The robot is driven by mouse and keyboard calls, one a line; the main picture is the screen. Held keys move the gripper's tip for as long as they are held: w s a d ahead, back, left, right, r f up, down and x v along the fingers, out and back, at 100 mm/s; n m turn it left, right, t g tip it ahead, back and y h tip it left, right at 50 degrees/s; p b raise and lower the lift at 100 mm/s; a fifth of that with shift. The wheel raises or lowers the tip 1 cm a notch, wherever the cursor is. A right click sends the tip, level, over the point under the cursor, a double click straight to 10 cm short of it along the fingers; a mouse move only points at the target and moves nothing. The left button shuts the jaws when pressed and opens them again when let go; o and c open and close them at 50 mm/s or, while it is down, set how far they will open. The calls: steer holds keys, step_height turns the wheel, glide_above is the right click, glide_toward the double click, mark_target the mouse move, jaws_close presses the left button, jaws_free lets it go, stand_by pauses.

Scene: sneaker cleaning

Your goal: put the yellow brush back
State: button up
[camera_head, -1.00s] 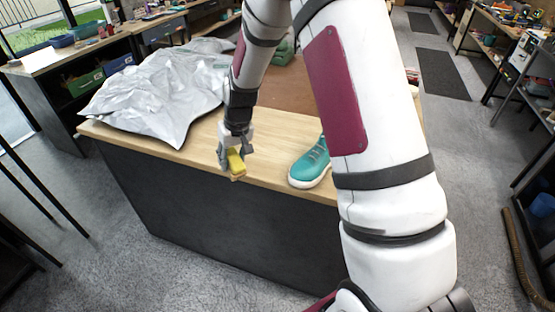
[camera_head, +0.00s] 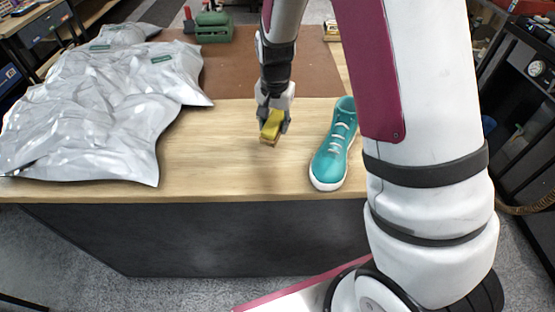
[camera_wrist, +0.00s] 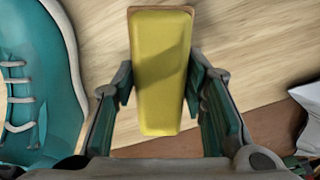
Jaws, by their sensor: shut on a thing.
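The yellow brush (camera_head: 271,125) is held in my gripper (camera_head: 273,120) over the light wood part of the table. In the wrist view the yellow brush (camera_wrist: 162,70) lies between the two fingers of my gripper (camera_wrist: 160,85), which touch its sides. Its yellow top faces the camera and its underside is hidden. I cannot tell exactly how high it is above the wood. A teal sneaker (camera_head: 334,150) with white laces and a white sole stands to the right of the gripper. The sneaker (camera_wrist: 38,85) also shows at the left of the wrist view.
Crumpled silver bags (camera_head: 95,105) cover the left of the table (camera_head: 215,170). A brown mat (camera_head: 230,75) lies behind, with a green box (camera_head: 213,27) at its far left. Bare wood lies between the bags and the sneaker. My arm hides the table's right side.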

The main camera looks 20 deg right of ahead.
mark_target(279, 162)
steer(key=m, duration=0.3)
steer(key=s+m+b, duration=0.1)
steer(key=shift+d+r+m+g, duration=0.1)
steer(key=shift+r+m+g, duration=0.2)
steer(key=shift+g, duration=0.1)
steer(key=shift+s+r+m+b, duration=0.15)
steer(key=shift+s+m+b, duration=0.2)
steer(key=shift+m, duration=0.85)
steer(key=m, duration=0.2)
steer(key=s+m, duration=0.1)
steer(key=m, duration=0.1)
steer(key=s+r+m+g+b, duration=0.1)
steer(key=m, duration=0.1)
steer(key=shift+a, duration=0.2)
steer(key=shift+s+f+b, duration=0.15)
steer(key=shift+f+b, duration=0.5)
steer(key=shift+f, duration=4.3)
steer(key=o, duration=1)
steer(key=shift+f, duration=0.1)
